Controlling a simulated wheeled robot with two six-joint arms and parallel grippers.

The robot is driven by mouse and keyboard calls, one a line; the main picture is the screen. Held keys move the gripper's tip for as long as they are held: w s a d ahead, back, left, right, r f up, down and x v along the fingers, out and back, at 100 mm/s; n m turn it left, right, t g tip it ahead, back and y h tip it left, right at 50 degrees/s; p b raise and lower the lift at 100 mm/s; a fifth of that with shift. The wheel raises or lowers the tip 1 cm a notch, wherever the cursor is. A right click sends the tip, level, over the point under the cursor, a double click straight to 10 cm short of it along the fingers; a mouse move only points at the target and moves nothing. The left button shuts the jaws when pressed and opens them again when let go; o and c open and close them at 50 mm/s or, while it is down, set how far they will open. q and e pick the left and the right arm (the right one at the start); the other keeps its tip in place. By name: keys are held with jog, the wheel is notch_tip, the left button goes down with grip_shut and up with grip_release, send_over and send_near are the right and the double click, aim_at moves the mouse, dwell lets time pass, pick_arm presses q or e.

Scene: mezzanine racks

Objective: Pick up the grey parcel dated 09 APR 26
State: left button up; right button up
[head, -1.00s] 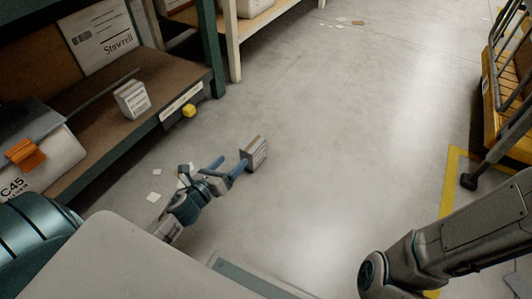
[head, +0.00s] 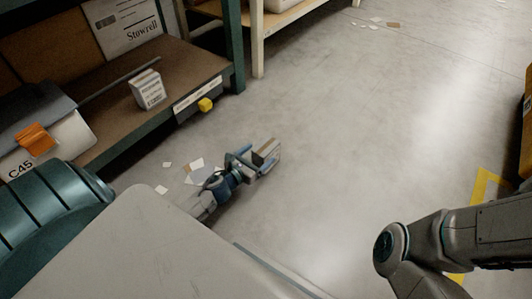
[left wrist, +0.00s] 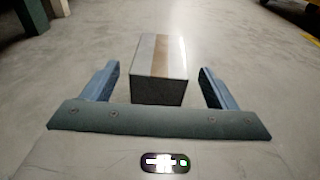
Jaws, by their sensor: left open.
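A small grey parcel with a brown tape strip (head: 267,150) is on the floor in the head view. In the left wrist view the parcel (left wrist: 158,68) sits between the two blue fingers, with a gap on each side. My left gripper (head: 262,160) is open around it and not closed on it; in the wrist view the gripper (left wrist: 160,88) shows both fingers spread. No date can be read on the parcel. A second, whitish-grey box with printed lines (head: 149,89) stands on the shelf; its print is too small to read. My right gripper is out of the picture.
Paper scraps (head: 195,164) lie near my left arm.

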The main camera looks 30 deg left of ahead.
aim_at(266, 148)
pick_arm(q)
jog(key=w, duration=0.3)
jog(key=shift+w+d+f+p, duration=0.1)
jog(key=shift+w+d+p, duration=0.05)
jog(key=shift+w+p, duration=0.25)
jog(key=shift+w+f, duration=0.2)
jog(key=shift+w, duration=0.3)
jog(key=shift+c, duration=0.4)
jog(key=c, duration=1.2)
jog(key=shift+r, duration=0.1)
